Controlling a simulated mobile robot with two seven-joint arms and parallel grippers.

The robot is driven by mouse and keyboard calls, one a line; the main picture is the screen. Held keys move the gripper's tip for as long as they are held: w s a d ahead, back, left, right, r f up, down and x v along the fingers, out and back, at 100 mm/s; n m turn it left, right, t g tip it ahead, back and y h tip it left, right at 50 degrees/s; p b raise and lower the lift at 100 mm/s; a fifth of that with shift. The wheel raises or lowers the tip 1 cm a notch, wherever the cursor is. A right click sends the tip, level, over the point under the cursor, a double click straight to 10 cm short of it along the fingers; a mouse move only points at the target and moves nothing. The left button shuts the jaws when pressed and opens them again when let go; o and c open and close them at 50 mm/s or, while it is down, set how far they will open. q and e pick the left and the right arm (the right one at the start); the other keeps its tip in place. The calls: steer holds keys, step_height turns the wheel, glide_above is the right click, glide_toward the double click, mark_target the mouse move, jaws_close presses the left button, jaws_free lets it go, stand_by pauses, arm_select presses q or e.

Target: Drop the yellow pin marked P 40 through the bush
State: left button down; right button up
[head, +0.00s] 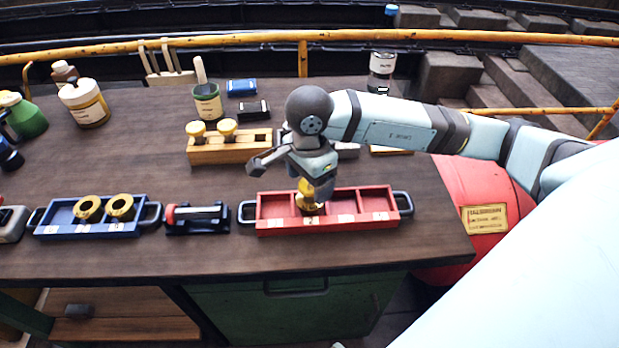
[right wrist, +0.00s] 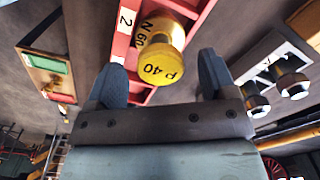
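The yellow pin marked P 40 (right wrist: 162,64) is seen head-on in the right wrist view, between the fingers of my right gripper (right wrist: 160,78). The fingers are open, with a gap on each side of its head. Below the head is a brass bush marked N 60 (right wrist: 160,28); the pin appears to stand in it. In the head view the yellow pin (head: 306,187) and the brass bush (head: 310,207) are in the red tray (head: 262,212), in the compartment labelled 2. My right gripper (head: 316,187) points down there and partly hides them. My left gripper is out of view.
A wooden rack (head: 235,155) with two yellow-topped pins (head: 227,128) stands behind the tray. Left are a black stand with a red-ended rod (head: 197,217) and a blue tray (head: 65,228) holding two brass bushes (head: 120,206). Jars stand at the back; the left-middle bench is clear.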

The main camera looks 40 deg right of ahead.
steer(key=shift+r, duration=0.2)
step_height(320, 180, up, 13)
steer(key=shift+r, duration=0.2)
stand_by(0.8)
steer(key=shift+s+f, duration=0.1)
